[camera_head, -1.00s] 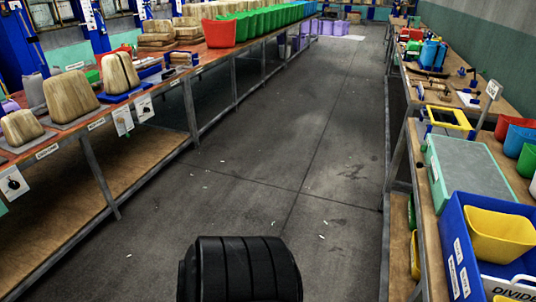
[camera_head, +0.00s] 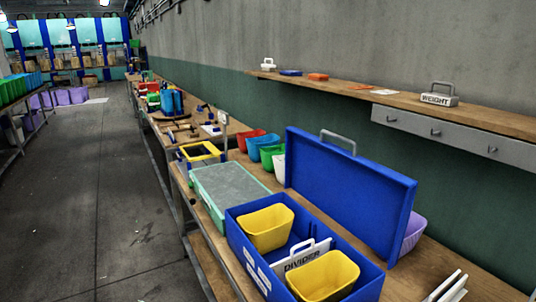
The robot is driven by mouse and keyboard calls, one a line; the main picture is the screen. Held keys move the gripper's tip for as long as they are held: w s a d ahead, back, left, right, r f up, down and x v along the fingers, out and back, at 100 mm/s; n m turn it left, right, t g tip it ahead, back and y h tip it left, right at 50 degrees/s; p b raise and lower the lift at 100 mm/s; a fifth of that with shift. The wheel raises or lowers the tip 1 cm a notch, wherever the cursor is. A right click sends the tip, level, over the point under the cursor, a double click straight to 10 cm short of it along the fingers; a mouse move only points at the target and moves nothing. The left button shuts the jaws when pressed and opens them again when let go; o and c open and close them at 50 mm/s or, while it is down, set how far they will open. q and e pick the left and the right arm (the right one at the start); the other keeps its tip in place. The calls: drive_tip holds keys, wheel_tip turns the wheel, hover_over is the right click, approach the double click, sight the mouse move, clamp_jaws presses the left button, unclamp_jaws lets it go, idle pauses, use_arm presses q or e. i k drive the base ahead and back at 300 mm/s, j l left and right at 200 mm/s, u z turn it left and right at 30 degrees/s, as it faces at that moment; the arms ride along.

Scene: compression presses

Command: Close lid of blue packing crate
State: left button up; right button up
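The blue packing crate (camera_head: 236,226) stands on the wooden bench at the lower right. Its blue lid (camera_head: 345,190) is open, standing upright along the crate's far right side, with a grey handle (camera_head: 338,140) on its top edge. Inside the crate are two yellow bins, one toward the back (camera_head: 266,228) and one toward the front (camera_head: 325,277). A white divider (camera_head: 300,257) marked DIVIDER stands between them. Neither of my grippers shows in the current view.
A teal-edged grey case (camera_head: 229,187) sits behind the crate. Red, green and white bins (camera_head: 265,143) stand beside it, and a purple bin (camera_head: 413,232) is behind the lid. A wall shelf (camera_head: 420,103) carries a weight (camera_head: 438,97). The floor aisle (camera_head: 85,200) at left is clear.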

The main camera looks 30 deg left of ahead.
sight(374, 202)
drive_tip(key=z, duration=0.95)
drive_tip(key=k+j+z, duration=0.1)
drive_tip(key=j+z, duration=0.15)
drive_tip(key=j, duration=0.15)
drive_tip(key=k+j+z, duration=0.35)
drive_tip(key=j+z, duration=0.15)
drive_tip(key=j, duration=0.2)
